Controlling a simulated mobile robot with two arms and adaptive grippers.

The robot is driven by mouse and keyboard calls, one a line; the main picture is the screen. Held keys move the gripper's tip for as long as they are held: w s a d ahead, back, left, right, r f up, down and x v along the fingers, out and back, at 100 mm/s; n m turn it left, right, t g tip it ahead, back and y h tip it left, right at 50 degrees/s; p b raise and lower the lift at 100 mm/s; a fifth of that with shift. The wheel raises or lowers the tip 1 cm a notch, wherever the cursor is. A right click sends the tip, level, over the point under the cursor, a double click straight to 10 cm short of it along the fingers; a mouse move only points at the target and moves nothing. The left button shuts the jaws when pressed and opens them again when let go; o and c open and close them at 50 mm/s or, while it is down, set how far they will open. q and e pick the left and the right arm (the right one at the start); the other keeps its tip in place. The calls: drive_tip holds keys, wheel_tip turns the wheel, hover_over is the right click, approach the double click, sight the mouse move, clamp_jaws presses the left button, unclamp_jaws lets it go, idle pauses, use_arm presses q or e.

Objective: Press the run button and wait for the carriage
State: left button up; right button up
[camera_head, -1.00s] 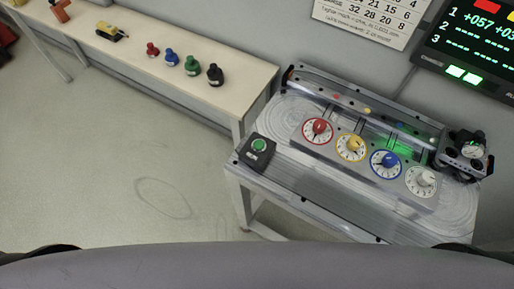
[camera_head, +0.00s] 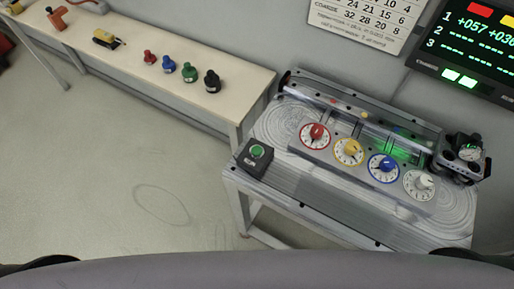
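The run button is a green round button (camera_head: 257,151) on a small black box (camera_head: 254,160) at the left front corner of the metal table. The carriage (camera_head: 462,156) is a dark wheeled unit with a round gauge at the right end of the track (camera_head: 350,105). Several dials stand in a row before the track: red (camera_head: 315,134), yellow (camera_head: 349,151), blue (camera_head: 383,167) and white (camera_head: 418,184). A green glow (camera_head: 403,150) lies on the track near the carriage. Neither gripper shows; only dark parts of my body are at the bottom corners.
A long bench (camera_head: 140,60) at the upper left holds red (camera_head: 150,57), blue (camera_head: 169,65), green (camera_head: 190,73) and black (camera_head: 212,82) knobbed pieces and a yellow tool (camera_head: 106,39). A display (camera_head: 475,45) and a number chart (camera_head: 365,18) hang on the wall. The floor at left is clear.

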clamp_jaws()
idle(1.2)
